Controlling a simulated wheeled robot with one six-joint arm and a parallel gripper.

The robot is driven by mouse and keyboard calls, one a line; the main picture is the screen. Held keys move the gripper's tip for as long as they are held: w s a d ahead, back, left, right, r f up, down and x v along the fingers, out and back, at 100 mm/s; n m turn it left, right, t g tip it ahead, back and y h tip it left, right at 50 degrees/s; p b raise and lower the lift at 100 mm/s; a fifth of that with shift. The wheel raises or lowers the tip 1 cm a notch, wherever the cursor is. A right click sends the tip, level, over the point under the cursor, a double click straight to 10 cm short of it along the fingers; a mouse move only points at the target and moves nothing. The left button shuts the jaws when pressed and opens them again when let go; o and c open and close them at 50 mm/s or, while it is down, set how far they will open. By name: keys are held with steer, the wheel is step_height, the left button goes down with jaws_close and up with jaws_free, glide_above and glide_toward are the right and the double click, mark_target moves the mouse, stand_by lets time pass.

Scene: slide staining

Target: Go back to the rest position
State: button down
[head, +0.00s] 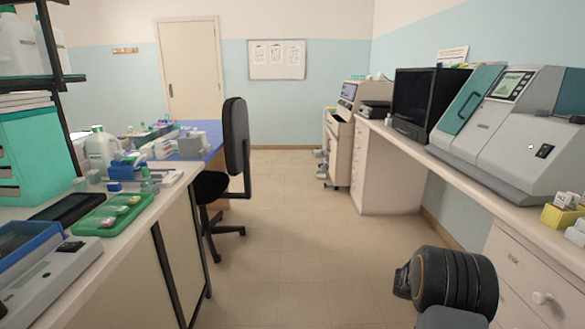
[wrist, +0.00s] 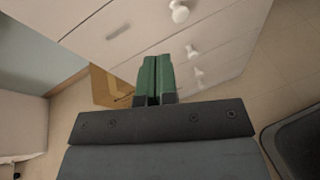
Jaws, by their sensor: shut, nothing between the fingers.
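My gripper (wrist: 157,78) shows in the wrist view with its two green fingers side by side, shut and empty. It hangs in front of the white drawer cabinet (wrist: 225,22), apart from it as far as I can tell. In the head view a black ribbed part of my arm shows at the lower right, beside the right-hand counter; the fingers are hidden there.
On the right, a counter (head: 408,149) carries a large grey-teal machine (head: 510,120) and a monitor (head: 417,98). On the left, a bench (head: 118,238) holds a green tray (head: 91,223) and bottles. A black chair (head: 235,150) stands mid-left. The aisle floor (head: 290,230) is clear.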

steer(key=s+a+r+m+t+y+p, duration=0.1)
steer(key=s+a+r+m+y+p, duration=0.3)
steer(key=a, duration=0.4)
steer(key=s+a+r+m+t+y+p, duration=0.1)
steer(key=s+a+r+m+y+p, duration=0.2)
steer(key=a+r, duration=0.35)
steer(key=s+a+r+m+y+p, duration=0.2)
steer(key=a+r+m+y+p, duration=0.25)
steer(key=a, duration=0.45)
steer(key=s+a+r+t+y+p, duration=0.1)
steer(key=a+r+t+p, duration=0.1)
steer(key=a+r+p, duration=0.4)
steer(key=s+a+r+t+y+p, duration=0.2)
steer(key=a+r+p, duration=0.3)
steer(key=r, duration=0.7)
steer(key=shift+s+a+r+m+t+p, duration=0.15)
steer(key=shift+s+a+m+t+p, duration=0.15)
steer(key=shift+a+t, duration=0.5)
steer(key=shift+d, duration=0.15)
